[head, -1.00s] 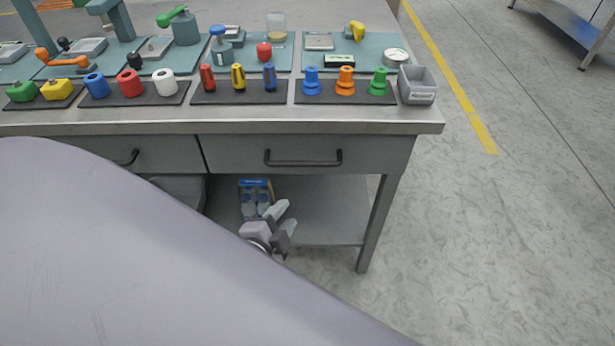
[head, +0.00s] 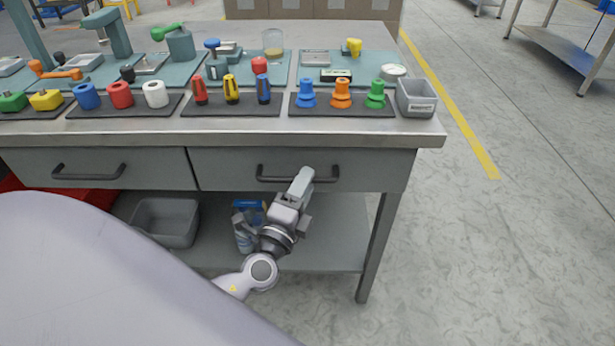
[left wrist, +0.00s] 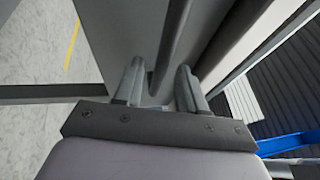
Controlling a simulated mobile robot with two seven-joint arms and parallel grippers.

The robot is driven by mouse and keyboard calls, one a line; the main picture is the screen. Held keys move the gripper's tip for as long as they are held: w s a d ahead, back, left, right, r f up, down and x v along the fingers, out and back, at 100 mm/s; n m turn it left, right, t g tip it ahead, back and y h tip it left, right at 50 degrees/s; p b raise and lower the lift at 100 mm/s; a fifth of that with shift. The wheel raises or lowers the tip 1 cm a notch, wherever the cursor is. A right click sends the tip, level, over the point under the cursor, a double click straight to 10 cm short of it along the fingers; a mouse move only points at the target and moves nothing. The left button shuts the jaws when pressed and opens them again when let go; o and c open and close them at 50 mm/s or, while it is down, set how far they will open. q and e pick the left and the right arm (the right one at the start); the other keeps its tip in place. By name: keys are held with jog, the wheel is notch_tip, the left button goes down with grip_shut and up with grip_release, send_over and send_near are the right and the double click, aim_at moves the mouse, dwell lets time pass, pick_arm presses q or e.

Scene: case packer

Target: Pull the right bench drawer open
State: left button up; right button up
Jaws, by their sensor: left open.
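The right bench drawer (head: 225,172) is a grey front under the worktop and looks closed. Its dark bar handle (head: 325,180) runs across its middle. My left gripper (head: 302,177) is at the handle from below and in front, hiding part of the bar. In the left wrist view the two fingers of my left gripper (left wrist: 159,80) are apart, with the dark handle bar (left wrist: 173,40) running between them toward the drawer front. Whether either finger touches the bar cannot be told. My right gripper is not in view.
The left drawer (head: 30,170) has a similar handle. The worktop (head: 240,130) holds mats with coloured parts and a grey bin (head: 416,98) at the right corner. A lower shelf (head: 335,235) holds a grey tub (head: 165,222). The floor right of the bench leg (head: 378,250) is clear.

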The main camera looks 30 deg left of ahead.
pick_arm(q)
jog(key=shift+x, duration=0.95)
grip_shut()
